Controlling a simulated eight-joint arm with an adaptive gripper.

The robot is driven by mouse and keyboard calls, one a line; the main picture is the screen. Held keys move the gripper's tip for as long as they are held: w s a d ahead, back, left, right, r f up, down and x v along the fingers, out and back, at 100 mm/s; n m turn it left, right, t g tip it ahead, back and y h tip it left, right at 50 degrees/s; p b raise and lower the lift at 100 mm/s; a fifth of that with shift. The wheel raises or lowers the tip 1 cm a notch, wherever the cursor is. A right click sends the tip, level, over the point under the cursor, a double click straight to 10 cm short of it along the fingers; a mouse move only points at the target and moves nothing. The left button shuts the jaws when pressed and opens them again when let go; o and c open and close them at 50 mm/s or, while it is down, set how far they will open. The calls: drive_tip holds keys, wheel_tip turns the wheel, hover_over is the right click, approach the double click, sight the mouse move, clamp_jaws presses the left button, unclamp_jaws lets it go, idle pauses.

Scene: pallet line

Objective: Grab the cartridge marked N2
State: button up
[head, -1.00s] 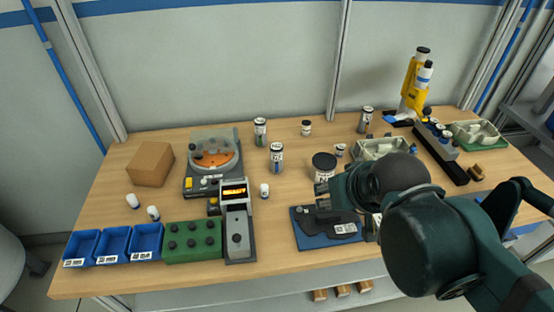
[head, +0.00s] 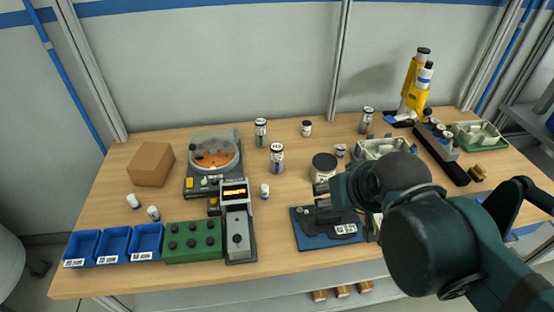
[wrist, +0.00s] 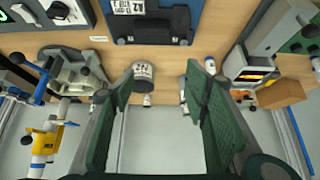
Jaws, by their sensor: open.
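Several upright labelled cylinders stand on the table. One white cylinder with a dark band (head: 277,157) stands mid-table, its marking too small to read surely. The left finger is close to the jar in that view.
A blue base with a black fixture (head: 318,242) lies below my gripper. A digital readout unit (head: 238,235), a round orange device (head: 213,158) and a cardboard box (head: 151,164) are left. A yellow microscope (head: 415,85) is back right. Wood between the cylinders is clear.

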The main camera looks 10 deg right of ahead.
drive_tip(key=w+a+r+m+g+p, duration=0.25)
drive_tip(key=w+r+m+p, duration=0.35)
drive_tip(key=w+r, duration=0.4)
drive_tip(key=m+g+p, duration=0.5)
drive_tip(key=m+p, duration=0.5)
drive_tip(key=m, duration=0.1)
hover_over(276, 146)
wheel_tip(276, 146, down, 5)
wheel_tip(276, 146, down, 12)
drive_tip(key=shift+s+r, duration=0.1)
drive_tip(key=shift+r, duration=0.1)
idle(0.3)
drive_tip(key=shift+f, duration=1.3)
